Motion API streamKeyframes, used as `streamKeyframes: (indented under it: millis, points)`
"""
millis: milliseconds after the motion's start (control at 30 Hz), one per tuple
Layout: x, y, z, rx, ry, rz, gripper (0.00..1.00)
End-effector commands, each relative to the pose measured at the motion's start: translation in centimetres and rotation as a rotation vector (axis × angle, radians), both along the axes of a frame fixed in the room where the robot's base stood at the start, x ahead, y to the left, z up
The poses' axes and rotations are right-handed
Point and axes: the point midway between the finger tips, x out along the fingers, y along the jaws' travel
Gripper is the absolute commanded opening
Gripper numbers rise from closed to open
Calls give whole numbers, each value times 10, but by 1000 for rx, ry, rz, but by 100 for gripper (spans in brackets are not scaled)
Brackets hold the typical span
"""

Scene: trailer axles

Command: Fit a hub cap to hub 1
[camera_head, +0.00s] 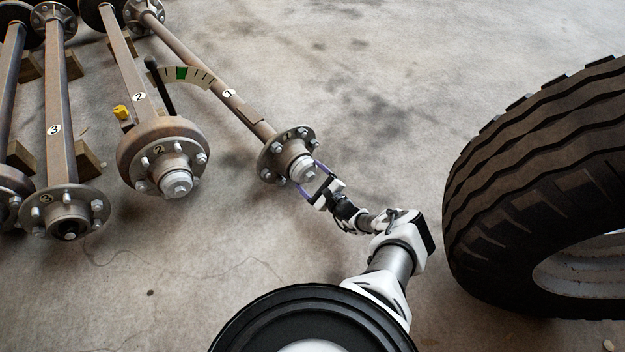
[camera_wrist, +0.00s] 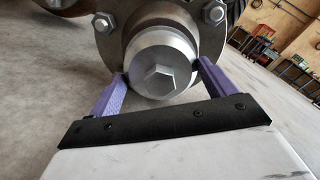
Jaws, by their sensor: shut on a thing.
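Hub 1 (camera_head: 272,160) is the flanged end of the axle labelled 1 (camera_head: 229,93), with several bolts around its flange. It also shows in the wrist view (camera_wrist: 122,47). A silver hub cap (camera_head: 302,169) with a hexagonal centre sits at the middle of hub 1. The cap fills the middle of the wrist view (camera_wrist: 160,66). My gripper (camera_head: 310,176) is shut on the cap, one purple finger on each side of it. In the wrist view the cap lies against the hub's centre; whether it is fully seated I cannot tell.
Axle 2 (camera_head: 130,75) ends in a drum hub with a silver cap (camera_head: 176,183). Axle 3 (camera_head: 57,110) has an open dark hub centre (camera_head: 71,228). A large tyre (camera_head: 540,150) stands at the right. Floor behind is clear.

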Motion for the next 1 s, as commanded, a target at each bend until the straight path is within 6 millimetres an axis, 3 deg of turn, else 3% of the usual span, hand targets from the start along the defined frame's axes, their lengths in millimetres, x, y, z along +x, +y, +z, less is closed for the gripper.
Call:
streamKeyframes:
  millis: [300, 333, 467, 767, 1000]
  points:
    - [4, 3, 1, 1, -1, 0, 56]
    - [4, 3, 0, 1, -1, 0, 84]
    - [4, 3, 0, 0, 0, 0, 100]
    - [1, 0, 1, -1, 1, -1, 100]
    - [-30, -26, 4, 0, 3, -3, 100]
